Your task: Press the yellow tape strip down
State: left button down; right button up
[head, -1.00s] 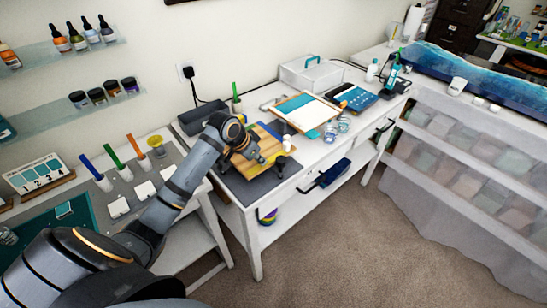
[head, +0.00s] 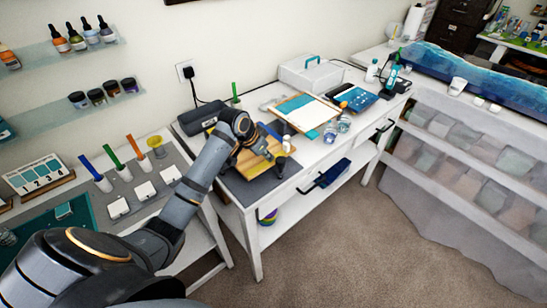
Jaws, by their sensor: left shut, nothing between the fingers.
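A wooden board (head: 250,164) lies on a dark grey mat (head: 262,187) on the white table, left of the table's middle. Yellow shows along the board's right side, by the fingertips; this looks like the yellow tape strip (head: 279,150), but it is small and partly hidden by my gripper. My left gripper (head: 269,155) is shut and empty, low over the board's right part with its tips close to the yellow. I cannot tell whether the tips touch it. My right gripper is not in view.
A small white bottle (head: 286,143) and a dark knob-like item (head: 280,163) stand close to my fingertips. A tray with white paper (head: 298,108) lies to the right, with clear cups (head: 343,123) near it. A dark box (head: 203,115) is behind my left arm.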

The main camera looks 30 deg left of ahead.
aim_at(280, 154)
pick_arm(q)
jog(key=shift+w+d+f, duration=0.1)
jog(key=shift+w+d, duration=0.3)
jog(key=shift+w, duration=0.4)
jog(key=shift+w, duration=0.15)
jog(key=shift+w+d, duration=0.4)
jog(key=shift+w, duration=0.4)
notch_tip(280, 154, up, 5)
jog(key=p, duration=0.6)
jog(key=shift+w, duration=0.1)
